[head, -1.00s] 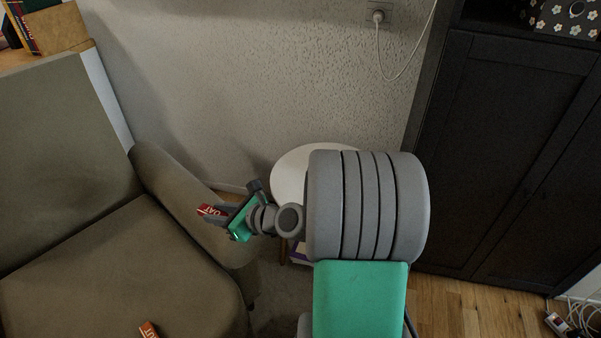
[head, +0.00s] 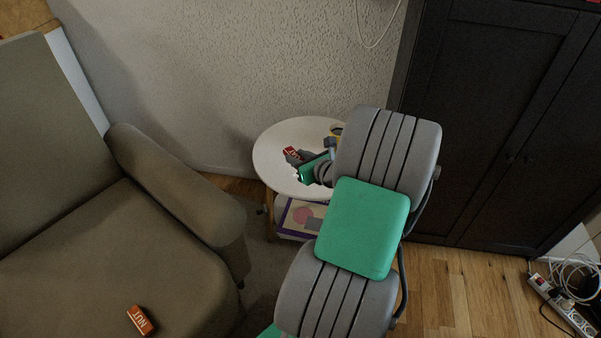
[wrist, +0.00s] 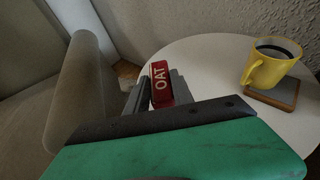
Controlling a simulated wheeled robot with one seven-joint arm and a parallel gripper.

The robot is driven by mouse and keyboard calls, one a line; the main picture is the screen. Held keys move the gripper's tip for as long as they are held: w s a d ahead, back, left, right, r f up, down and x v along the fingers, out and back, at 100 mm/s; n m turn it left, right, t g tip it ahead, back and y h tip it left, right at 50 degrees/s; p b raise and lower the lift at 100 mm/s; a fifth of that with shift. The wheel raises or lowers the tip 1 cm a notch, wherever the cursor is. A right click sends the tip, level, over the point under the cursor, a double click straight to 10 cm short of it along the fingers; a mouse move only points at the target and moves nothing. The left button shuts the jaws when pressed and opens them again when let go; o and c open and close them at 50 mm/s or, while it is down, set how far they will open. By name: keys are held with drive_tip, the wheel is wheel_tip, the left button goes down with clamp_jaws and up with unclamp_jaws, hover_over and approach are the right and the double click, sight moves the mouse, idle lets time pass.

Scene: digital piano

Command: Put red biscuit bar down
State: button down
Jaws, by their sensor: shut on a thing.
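The red biscuit bar (wrist: 161,84), marked OAT, is held between the two fingers of my gripper (wrist: 158,95). In the head view the red bar (head: 292,153) shows at the tip of my gripper (head: 298,157), over the left part of the round white side table (head: 272,166). In the wrist view the white table top (wrist: 205,52) lies beyond and below the bar. I cannot tell whether the bar touches the table top.
A yellow mug (wrist: 270,62) with dark liquid stands on a coaster (wrist: 272,93) at the table's right. An orange-red NUT bar (head: 140,320) lies on the olive armchair (head: 70,260). A dark cabinet (head: 480,130) stands at the right. Bare table top lies between bar and mug.

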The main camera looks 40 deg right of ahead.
drive_tip(key=w+d+f, duration=0.1)
drive_tip(key=f, duration=0.1)
drive_tip(key=w+d+f+b, duration=0.1)
drive_tip(key=w+f+b, duration=0.1)
drive_tip(key=f, duration=0.1)
drive_tip(key=shift+d+f, duration=0.3)
drive_tip(key=shift+d, duration=0.1)
wheel_tip(320, 180, down, 3)
drive_tip(key=shift+f+b, duration=0.1)
drive_tip(key=shift+b, duration=1.15)
drive_tip(key=shift+r, duration=0.2)
drive_tip(key=shift+f, duration=0.15)
drive_tip(key=c, duration=1.1)
unclamp_jaws()
